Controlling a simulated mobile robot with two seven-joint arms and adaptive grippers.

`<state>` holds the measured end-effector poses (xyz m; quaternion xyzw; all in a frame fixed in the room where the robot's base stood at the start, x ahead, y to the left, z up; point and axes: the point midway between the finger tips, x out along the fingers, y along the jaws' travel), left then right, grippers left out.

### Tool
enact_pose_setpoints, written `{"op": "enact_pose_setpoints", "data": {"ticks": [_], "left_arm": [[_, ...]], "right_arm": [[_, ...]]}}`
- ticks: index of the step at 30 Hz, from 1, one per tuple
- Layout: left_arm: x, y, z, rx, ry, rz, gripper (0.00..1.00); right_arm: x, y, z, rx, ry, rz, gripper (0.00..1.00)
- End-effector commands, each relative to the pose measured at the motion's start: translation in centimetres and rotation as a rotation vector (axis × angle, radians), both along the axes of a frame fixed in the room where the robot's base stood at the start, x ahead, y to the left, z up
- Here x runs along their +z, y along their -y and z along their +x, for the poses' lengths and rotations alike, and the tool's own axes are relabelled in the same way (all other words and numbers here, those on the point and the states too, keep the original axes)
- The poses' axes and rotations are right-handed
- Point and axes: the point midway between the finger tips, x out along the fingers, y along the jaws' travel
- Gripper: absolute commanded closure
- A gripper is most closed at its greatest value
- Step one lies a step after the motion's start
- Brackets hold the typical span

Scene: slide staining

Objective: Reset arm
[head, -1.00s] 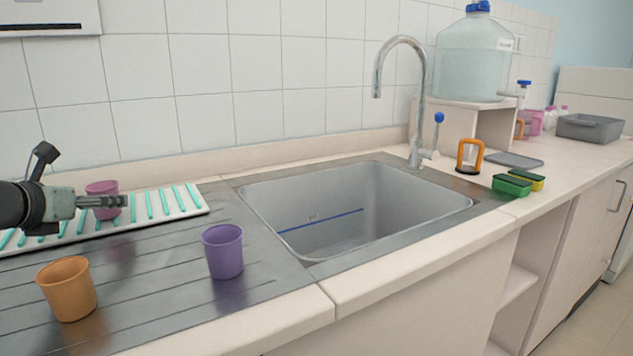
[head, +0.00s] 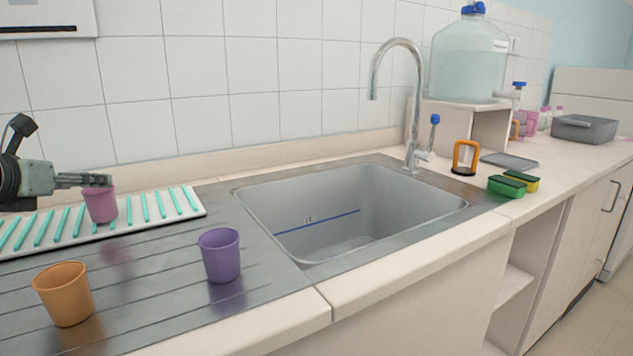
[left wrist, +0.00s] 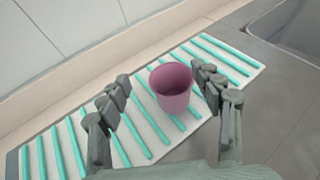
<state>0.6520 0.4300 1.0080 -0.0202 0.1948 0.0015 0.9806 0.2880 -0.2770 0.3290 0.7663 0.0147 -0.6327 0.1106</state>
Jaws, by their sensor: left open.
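My left gripper (head: 98,180) comes in from the left in the head view, above the white rack with teal ribs (head: 157,221). It is open and empty. In the left wrist view the pink cup (left wrist: 172,90) shows beyond the two spread fingers (left wrist: 162,95), nearer the right one. I cannot tell whether that finger touches it. My right gripper is in neither view.
An orange cup (head: 66,295) and a purple cup (head: 221,256) stand on the ribbed steel drainboard (head: 160,290). The air above the drainboard is clear.

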Motion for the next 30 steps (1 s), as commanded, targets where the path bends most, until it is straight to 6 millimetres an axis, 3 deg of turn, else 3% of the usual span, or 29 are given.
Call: {"op": "enact_pose_setpoints", "data": {"ticks": [18,30], "left_arm": [[4.2,-3.1,-6.1,-0.001,0.002,0.004,0.35],[4.6,-3.5,-6.9,-0.001,0.000,0.002,0.35]], "right_arm": [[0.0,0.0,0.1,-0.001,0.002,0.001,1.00],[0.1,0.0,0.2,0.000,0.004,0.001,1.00]]}}
